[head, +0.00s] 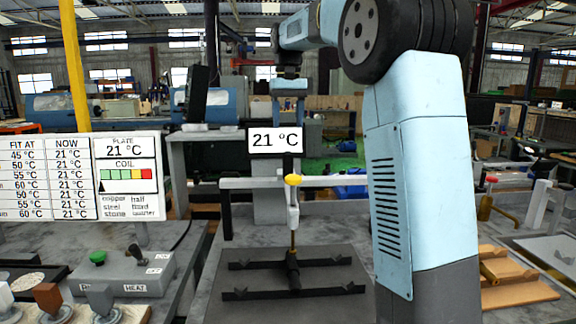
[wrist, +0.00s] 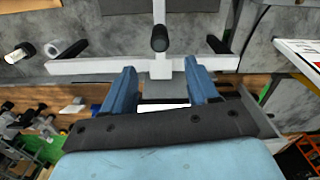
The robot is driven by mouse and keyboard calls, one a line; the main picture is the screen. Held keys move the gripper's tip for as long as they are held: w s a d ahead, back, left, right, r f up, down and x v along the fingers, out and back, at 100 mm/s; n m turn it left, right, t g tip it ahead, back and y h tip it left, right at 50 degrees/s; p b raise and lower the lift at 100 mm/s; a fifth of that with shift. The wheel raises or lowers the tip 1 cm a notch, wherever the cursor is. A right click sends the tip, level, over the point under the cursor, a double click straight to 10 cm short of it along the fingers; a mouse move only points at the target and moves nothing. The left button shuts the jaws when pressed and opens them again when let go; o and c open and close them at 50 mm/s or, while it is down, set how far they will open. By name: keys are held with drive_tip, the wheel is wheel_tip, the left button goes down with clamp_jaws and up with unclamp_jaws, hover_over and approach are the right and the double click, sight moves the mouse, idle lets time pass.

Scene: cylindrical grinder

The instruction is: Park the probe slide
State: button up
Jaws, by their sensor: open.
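In the head view a probe hangs over a dark plate (head: 330,281), with a yellow knob (head: 293,180), a white body (head: 293,214) and a brass lower end. A pale horizontal rail (head: 248,184) runs behind it, below a "21 °C" display (head: 275,140). My gripper (head: 289,100) is above and behind the display, which hides part of it. In the wrist view my gripper (wrist: 160,82) has its two blue fingers apart, pointing towards a pale crossbar (wrist: 100,66) with a black knob (wrist: 160,38). A grey block shows between the fingers; contact cannot be told.
A temperature board (head: 78,177) and a control box (head: 122,270) with a green button stand left. A wooden tray (head: 515,290) lies right. My arm hides much of the right centre.

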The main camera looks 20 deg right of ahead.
sight(288, 164)
wheel_tip(288, 164, down, 14)
drive_tip(key=shift+r, duration=0.25)
idle(0.3)
drive_tip(key=shift+c, duration=0.3)
clamp_jaws()
idle(0.3)
